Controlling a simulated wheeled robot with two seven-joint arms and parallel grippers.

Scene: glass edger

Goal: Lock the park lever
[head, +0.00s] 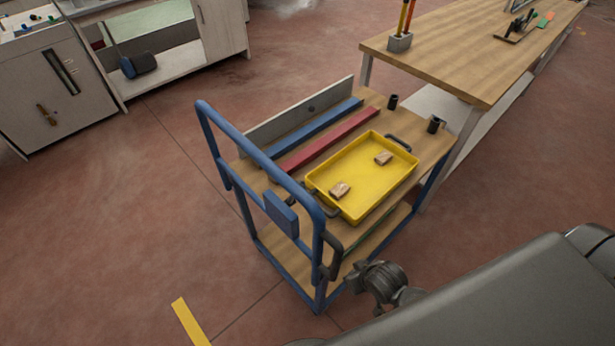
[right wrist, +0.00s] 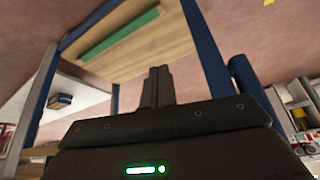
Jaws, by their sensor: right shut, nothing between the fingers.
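A blue-framed cart (head: 320,287) stands in the middle of the head view. A dark curved piece (head: 333,258) sits by its near blue post below the push handle; it may be the park lever, but I cannot tell its position. My right gripper shows in the right wrist view (right wrist: 157,72), its fingers shut together and empty. In that view it points toward the cart's wooden shelf (right wrist: 140,38) and blue posts, with no lever clearly visible. My left gripper is not in view.
On the cart top are a yellow tray (head: 365,172) with two wooden blocks, a red bar (head: 325,140) and a blue bar (head: 312,127). A wooden workbench (head: 470,50) stands behind at the right. Cabinets (head: 60,95) are at the upper left.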

